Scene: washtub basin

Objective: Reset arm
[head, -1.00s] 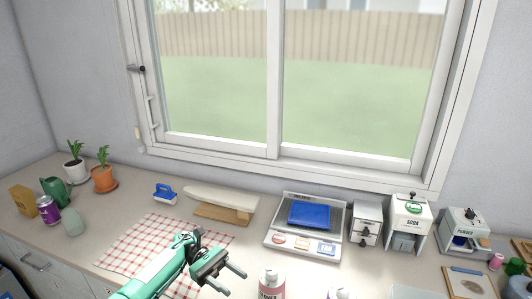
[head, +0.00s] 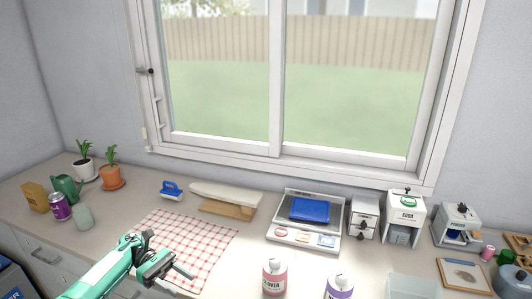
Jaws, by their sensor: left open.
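My left gripper (head: 184,281) is at the end of a green arm that comes in from the lower left. It is open, its two dark fingers spread and pointing right, with nothing between them. It is in front of the red and white checked cloth (head: 200,240) on the counter and hides part of it. I cannot tell how high above the counter it is. My right gripper is not in the head view.
Front centre stand a pink bottle (head: 274,279) and a purple bottle (head: 339,288). Behind are a scale with a blue tray (head: 309,209), a small ironing board (head: 226,195), a blue brush (head: 171,190) and a soda dispenser (head: 405,216). Potted plants (head: 111,176) stand at the left.

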